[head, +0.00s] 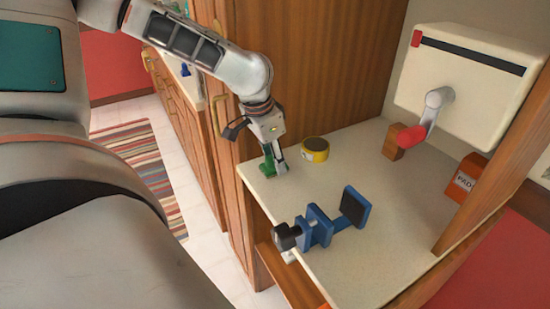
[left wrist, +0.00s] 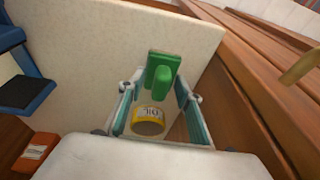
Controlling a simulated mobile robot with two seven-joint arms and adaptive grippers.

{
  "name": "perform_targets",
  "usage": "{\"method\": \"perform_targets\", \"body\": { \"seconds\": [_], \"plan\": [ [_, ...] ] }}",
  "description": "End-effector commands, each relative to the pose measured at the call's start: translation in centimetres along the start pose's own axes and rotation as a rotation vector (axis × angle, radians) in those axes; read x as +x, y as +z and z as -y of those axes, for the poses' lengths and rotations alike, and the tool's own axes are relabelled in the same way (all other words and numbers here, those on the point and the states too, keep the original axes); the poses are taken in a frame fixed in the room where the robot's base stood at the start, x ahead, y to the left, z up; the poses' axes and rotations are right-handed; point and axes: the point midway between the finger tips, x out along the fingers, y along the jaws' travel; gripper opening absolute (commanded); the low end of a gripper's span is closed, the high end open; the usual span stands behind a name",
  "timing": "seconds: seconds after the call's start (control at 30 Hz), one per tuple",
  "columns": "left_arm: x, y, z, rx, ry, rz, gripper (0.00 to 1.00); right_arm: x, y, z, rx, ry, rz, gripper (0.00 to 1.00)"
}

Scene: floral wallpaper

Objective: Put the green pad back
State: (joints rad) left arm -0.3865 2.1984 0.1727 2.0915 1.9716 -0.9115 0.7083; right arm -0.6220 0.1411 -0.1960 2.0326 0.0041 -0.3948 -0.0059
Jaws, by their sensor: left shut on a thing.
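The green pad (head: 267,168) is at the near left edge of the pale worktop, between the fingers of my left gripper (head: 275,163). In the left wrist view the green pad (left wrist: 162,72) shows a flat plate with a raised grip, and my left gripper (left wrist: 157,88) has a finger on each side of it. The gripper is shut on the pad. The pad is low, at or just over the worktop; I cannot tell whether it touches. An orange box marked PADS (head: 462,183) stands at the right under the white machine. My right gripper is not in view.
A yellow round tin or roll (head: 315,149) stands close beyond the left gripper. A blue clamp-like device with a black pad (head: 320,226) sits at the front. The worktop's middle is clear.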

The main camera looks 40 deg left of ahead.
Motion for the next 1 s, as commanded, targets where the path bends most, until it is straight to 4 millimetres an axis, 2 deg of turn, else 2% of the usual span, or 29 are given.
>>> {"method": "perform_targets", "body": {
  "seconds": [0.27, 0.3, 0.37, 0.77, 0.87, 1.0],
  "plan": [
    [0.1, 0.0, 0.0, 0.0, 0.0, -0.001, 0.17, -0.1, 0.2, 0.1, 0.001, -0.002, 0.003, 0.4],
    [0.1, 0.0, 0.0, 0.0, 0.0, -0.001, 0.39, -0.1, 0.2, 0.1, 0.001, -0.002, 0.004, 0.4],
    [0.1, 0.0, 0.0, 0.0, 0.0, -0.001, 0.51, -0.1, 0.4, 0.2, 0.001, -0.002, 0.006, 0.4],
    [-0.4, -0.1, 0.0, 0.0, -0.001, -0.003, 0.51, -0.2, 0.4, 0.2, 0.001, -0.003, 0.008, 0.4],
    [-1.6, -0.2, 0.1, 0.0, -0.002, -0.007, 0.51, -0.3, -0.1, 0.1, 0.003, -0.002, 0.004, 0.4],
    [-4.5, -0.3, 0.1, 0.001, -0.004, -0.01, 0.51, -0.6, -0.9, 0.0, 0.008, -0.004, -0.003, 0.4]
  ]
}}
